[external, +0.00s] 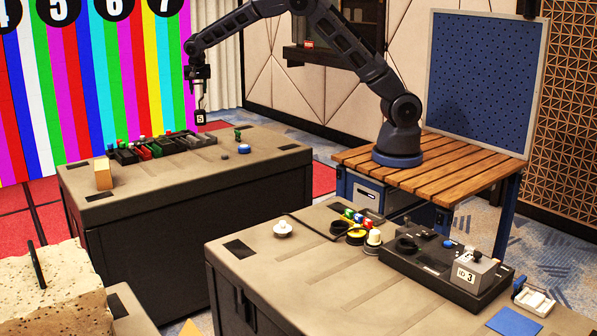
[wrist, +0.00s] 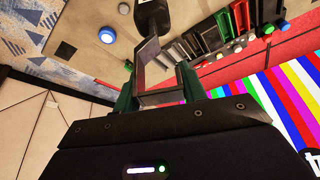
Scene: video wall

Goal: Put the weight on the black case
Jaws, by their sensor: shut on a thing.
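My gripper (external: 199,98) is above the far bench, pointing down and shut on a small dark weight (external: 200,117) with a white face marked 5. The weight hangs clear of the bench top. In the wrist view, the green fingers of my gripper (wrist: 158,82) show, and the dark weight (wrist: 152,18) is beyond them, partly cut off by the top edge. A low black case (external: 440,273) lies on the near bench at right. A grey block marked ID 3 (external: 477,273) stands at its right end, with dark rings and a blue knob on its other parts.
The far bench (external: 240,170) holds a black rack with coloured pieces (external: 150,148), a blue disc (external: 244,149), a green piece (external: 238,134) and a wooden block (external: 103,174). On the near bench are a white knob (external: 283,229) and several coloured pieces beside the case.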

